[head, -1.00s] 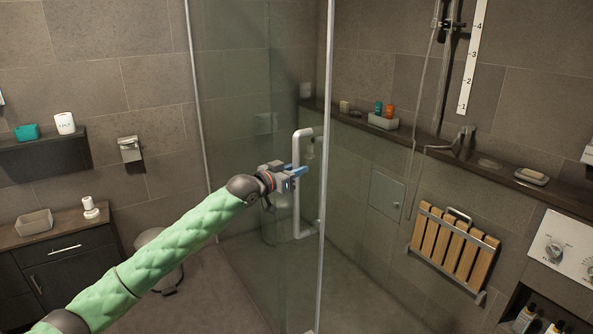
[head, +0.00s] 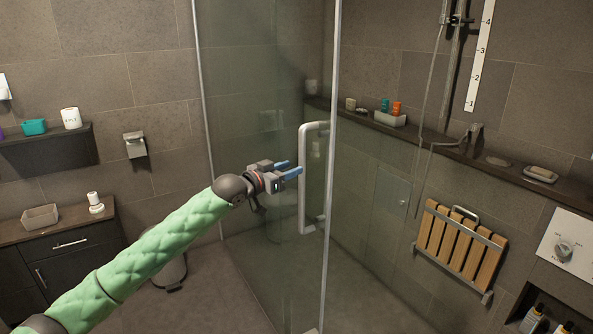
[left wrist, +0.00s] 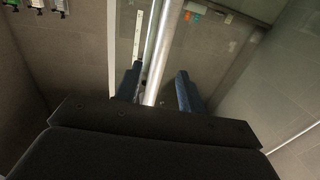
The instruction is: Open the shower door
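The glass shower door (head: 255,95) stands upright in the middle of the head view, with a metal edge post at its right. A white D-shaped handle (head: 303,205) is on the glass near that post. My left gripper (head: 297,168) is open, its two blue fingers pointing right, with the tips at the left edge of the handle's upright bar. In the left wrist view, the fingers (left wrist: 158,88) are spread and a pale bar (left wrist: 160,55) runs between them, nearer the left finger; contact cannot be told. My right gripper is out of view.
A wooden folding seat (head: 460,245) hangs on the right wall below a ledge (head: 455,148) with bottles and soap. A dark cabinet (head: 70,262) and a bin (head: 172,275) stand at the left. The floor before the door looks clear.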

